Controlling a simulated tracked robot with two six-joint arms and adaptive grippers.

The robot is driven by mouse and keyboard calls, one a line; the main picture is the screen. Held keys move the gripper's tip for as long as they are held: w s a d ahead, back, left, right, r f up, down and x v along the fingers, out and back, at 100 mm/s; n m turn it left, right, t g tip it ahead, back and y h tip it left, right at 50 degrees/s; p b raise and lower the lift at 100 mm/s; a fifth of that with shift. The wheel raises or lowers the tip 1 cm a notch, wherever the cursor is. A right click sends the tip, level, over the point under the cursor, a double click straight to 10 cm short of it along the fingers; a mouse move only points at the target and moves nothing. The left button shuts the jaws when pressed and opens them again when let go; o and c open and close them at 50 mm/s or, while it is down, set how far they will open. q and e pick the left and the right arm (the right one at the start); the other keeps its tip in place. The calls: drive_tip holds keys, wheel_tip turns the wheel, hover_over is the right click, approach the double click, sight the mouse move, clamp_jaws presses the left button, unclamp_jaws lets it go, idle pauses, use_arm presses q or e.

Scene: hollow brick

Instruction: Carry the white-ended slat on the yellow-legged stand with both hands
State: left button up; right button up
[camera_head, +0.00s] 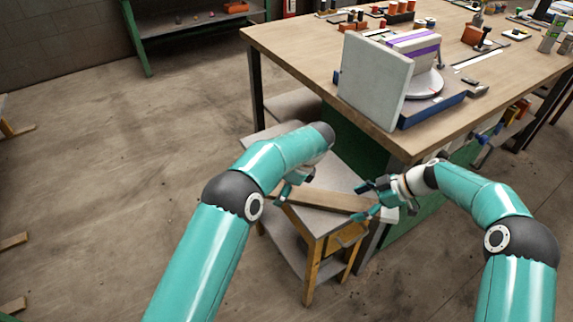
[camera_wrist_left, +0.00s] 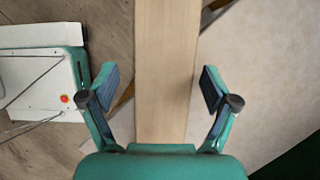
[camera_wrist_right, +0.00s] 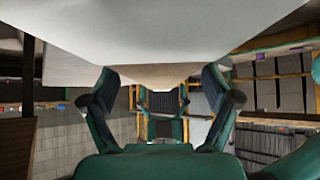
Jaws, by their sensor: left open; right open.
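The slat (camera_head: 332,199) is a long pale wooden bar lying across the top of the yellow-legged stand (camera_head: 312,222). A white piece (camera_head: 390,215) shows at its right end, by my right gripper; its left end is hidden behind my left arm. My left gripper (camera_head: 287,188) is open over the left part of the slat. In the left wrist view the slat (camera_wrist_left: 166,75) runs between the spread fingers, with gaps on both sides. My right gripper (camera_head: 364,201) is open at the right end. In the right wrist view a broad pale surface (camera_wrist_right: 170,40) hangs above its spread fingers.
A large workbench (camera_head: 300,50) stands behind, close to my right arm. It carries a grey panel (camera_head: 372,78), a blue-based machine (camera_head: 430,110) and small items. A green shelf (camera_head: 190,25) stands at the back left. The floor at left is mostly clear.

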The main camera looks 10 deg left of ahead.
use_arm(q)
drive_tip(key=shift+r, duration=0.35)
use_arm(e)
drive_tip(key=shift+a, duration=0.15)
use_arm(q)
drive_tip(key=v, duration=1)
drive_tip(key=shift+s+a+r, duration=0.15)
drive_tip(key=shift+a+r, duration=0.05)
drive_tip(key=shift+r, duration=0.3)
use_arm(e)
drive_tip(key=shift+v, duration=3.7)
